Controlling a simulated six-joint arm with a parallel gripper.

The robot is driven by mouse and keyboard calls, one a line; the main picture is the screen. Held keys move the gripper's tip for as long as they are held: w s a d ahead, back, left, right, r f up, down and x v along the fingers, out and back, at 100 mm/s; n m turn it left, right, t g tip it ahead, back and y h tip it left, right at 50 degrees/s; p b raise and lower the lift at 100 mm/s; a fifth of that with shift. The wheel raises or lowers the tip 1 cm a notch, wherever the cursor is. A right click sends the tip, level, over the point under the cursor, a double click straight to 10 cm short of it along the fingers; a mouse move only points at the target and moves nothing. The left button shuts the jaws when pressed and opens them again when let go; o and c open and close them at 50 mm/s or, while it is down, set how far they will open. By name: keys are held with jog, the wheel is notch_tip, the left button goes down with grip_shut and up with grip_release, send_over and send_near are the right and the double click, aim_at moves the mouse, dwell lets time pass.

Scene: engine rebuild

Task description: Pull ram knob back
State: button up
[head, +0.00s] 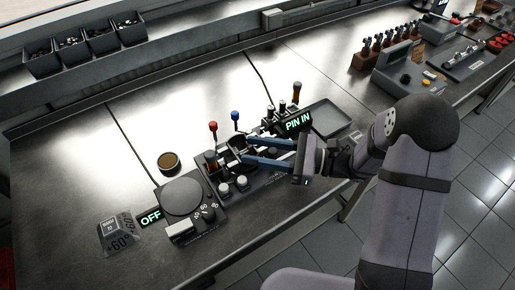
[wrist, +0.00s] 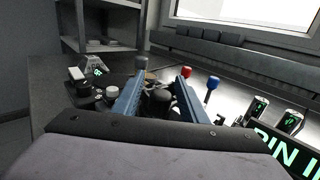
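My gripper (head: 246,149) reaches from the right over the black fixture, its two long blue fingers spread apart. In the wrist view the fingers (wrist: 162,76) are open, and a dark round knob (wrist: 162,97) shows between them, with no visible contact. It may be the ram knob, but no label on it can be read. In the head view the fingers and fixture parts largely hide that spot. A red-ball lever (head: 213,127) and a blue-ball lever (head: 235,116) stand upright just behind the fingers. A lit "PIN IN" sign (head: 299,122) is to the right.
A round plate unit (head: 183,197) with an "OFF" sign (head: 150,218) is at left. An empty grey tray (head: 325,117) lies at right. The back-left bench is mostly clear.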

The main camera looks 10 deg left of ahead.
aim_at(286, 136)
jog(key=shift+c, duration=0.6)
grip_shut()
jog(key=w+d, duration=0.6)
jog(key=shift+w+d, duration=0.1)
jog(key=shift+w, duration=0.05)
jog(key=shift+o, duration=0.6)
grip_release()
jog(key=shift+w+d, duration=0.1)
jog(key=d+b, duration=0.2)
jog(key=d, duration=0.4)
jog(key=shift+d, duration=0.1)
jog(key=shift+d+b, duration=0.3)
jog(key=shift+d, duration=0.25)
